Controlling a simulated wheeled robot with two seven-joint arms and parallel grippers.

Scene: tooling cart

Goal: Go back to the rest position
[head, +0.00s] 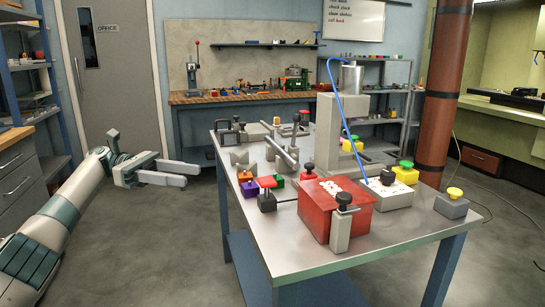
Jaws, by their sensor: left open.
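My left gripper (172,173) is in the head view at the left, at the end of my arm that comes in from the lower left. Its two fingers are apart and point right, with nothing between them. It hangs over the open floor, to the left of the tooling cart (300,255) and clear of it. My right gripper is not in this view.
The cart top holds a red block (325,213), a white block (388,192), a grey machine with a blue hose (345,115) and several small knobbed pieces. Drawers (18,170) stand at the far left. A brown pillar (443,95) stands behind right. Floor between drawers and cart is free.

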